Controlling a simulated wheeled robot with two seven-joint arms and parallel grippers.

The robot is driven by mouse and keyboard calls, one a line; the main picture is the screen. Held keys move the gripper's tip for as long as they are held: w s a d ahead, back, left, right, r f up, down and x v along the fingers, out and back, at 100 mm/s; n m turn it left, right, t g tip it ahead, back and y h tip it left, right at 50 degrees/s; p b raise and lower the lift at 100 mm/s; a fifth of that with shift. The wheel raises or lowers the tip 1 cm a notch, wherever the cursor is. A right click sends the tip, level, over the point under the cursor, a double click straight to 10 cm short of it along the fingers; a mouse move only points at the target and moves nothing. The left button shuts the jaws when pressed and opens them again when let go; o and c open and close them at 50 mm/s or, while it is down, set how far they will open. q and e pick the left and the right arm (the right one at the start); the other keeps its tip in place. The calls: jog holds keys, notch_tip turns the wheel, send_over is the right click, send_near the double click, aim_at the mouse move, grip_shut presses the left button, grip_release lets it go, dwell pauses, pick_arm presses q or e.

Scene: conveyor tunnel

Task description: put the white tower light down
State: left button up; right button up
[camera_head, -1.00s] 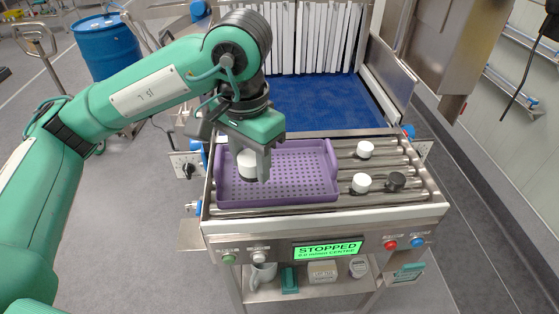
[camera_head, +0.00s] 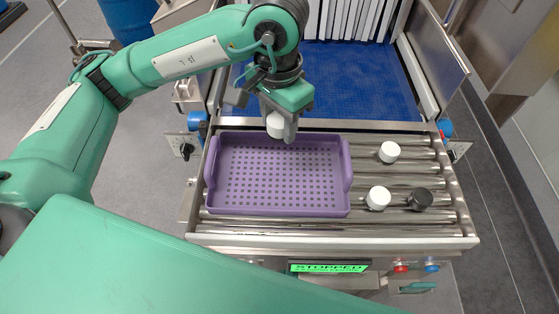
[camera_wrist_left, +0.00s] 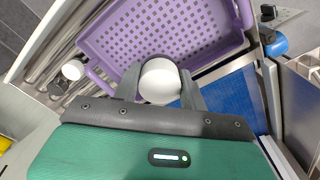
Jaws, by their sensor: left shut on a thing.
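My left gripper (camera_head: 284,132) is shut on a white round tower light (camera_head: 275,124). It holds the light at the far edge of the purple tray (camera_head: 280,180), and the light appears to be above the rim. In the left wrist view the white tower light (camera_wrist_left: 160,82) sits between the two fingers, with the purple tray (camera_wrist_left: 100,42) beyond it. The tray is empty and rests on the rollers. My right gripper is not in view.
Two white round pieces, one farther (camera_head: 389,152) and one nearer (camera_head: 378,198), stand on the rollers right of the tray. A black round piece (camera_head: 420,199) is beside the nearer one. The blue belt (camera_head: 365,85) lies behind, clear. The display (camera_head: 330,268) reads STOPPED.

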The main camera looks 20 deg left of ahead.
pick_arm(q)
jog(key=p, duration=0.2)
send_over(279, 175)
notch_tip(279, 175, down, 6)
notch_tip(279, 175, down, 4)
jog(key=shift+f+p, duration=0.1)
jog(key=shift+p, duration=0.45)
jog(key=shift+f, duration=0.55)
notch_tip(279, 175, down, 2)
jog(key=shift+f+p, duration=0.15)
jog(key=shift+p, duration=0.45)
jog(key=shift+f, duration=0.65)
jog(key=o, duration=1.2)
jog(key=shift+c, duration=0.2)
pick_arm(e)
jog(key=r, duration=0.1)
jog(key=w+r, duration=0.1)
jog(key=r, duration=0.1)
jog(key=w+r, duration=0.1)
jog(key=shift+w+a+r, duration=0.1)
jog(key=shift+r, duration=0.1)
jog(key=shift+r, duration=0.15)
